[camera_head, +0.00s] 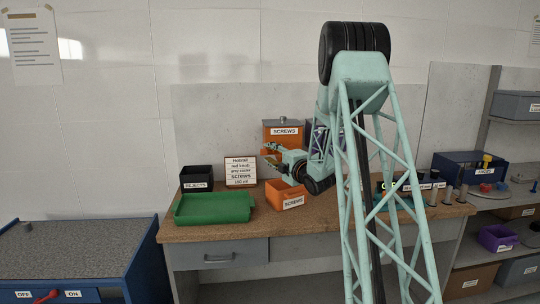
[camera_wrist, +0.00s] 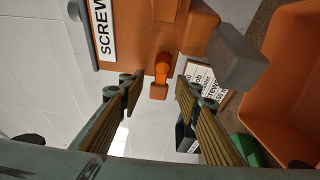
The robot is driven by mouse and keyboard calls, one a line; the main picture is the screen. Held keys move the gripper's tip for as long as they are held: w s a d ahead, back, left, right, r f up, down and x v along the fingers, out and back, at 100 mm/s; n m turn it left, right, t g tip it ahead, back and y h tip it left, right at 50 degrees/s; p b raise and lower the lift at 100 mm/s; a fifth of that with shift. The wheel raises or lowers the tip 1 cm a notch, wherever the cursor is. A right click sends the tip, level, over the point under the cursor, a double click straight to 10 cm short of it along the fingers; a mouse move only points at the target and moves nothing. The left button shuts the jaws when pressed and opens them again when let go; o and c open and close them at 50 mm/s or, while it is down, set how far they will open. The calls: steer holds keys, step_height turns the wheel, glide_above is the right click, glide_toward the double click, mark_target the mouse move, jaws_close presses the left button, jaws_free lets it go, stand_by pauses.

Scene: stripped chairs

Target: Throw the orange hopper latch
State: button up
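The orange hopper (camera_head: 283,124), labelled SCREWS, stands at the back of the workbench. It fills the upper part of the wrist view (camera_wrist: 140,52). A small orange latch lever (camera_wrist: 161,72) with a squared end sticks out from the hopper. My gripper (camera_wrist: 158,86) is open, with one wood-toned finger on each side of the lever's end and visible gaps to both. In the head view my gripper (camera_head: 270,155) is in front of the hopper's lower part. The latch cannot be made out there.
An orange SCREWS bin (camera_head: 287,198) stands below my gripper and shows at the right of the wrist view (camera_wrist: 285,85). A green tray (camera_head: 214,207), black REJECTS box (camera_head: 196,178) and note card (camera_head: 241,171) are to the left. A grey block (camera_wrist: 238,60) sits beside the lever.

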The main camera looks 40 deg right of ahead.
steer(key=shift+c, duration=0.6)
steer(key=c, duration=0.8)
steer(key=shift+o, duration=0.2)
steer(key=shift+m, duration=0.3)
steer(key=m, duration=0.2)
steer(key=m+t+h, duration=0.1)
steer(key=m, duration=0.1)
steer(key=shift+r+t, duration=0.3)
steer(key=shift+r, duration=0.1)
steer(key=shift+s+d+r+m+h, duration=0.3)
steer(key=shift+m+h, duration=1.05)
steer(key=shift+m, duration=1.65)
steer(key=shift+s+d+r+m+h, duration=0.1)
steer(key=shift+d+r+m+h, duration=0.25)
steer(key=shift+m+h, duration=1.85)
steer(key=shift+s+d+r+m+h, duration=0.2)
steer(key=shift+d+m+h, duration=0.3)
steer(key=shift+m, duration=3.3)
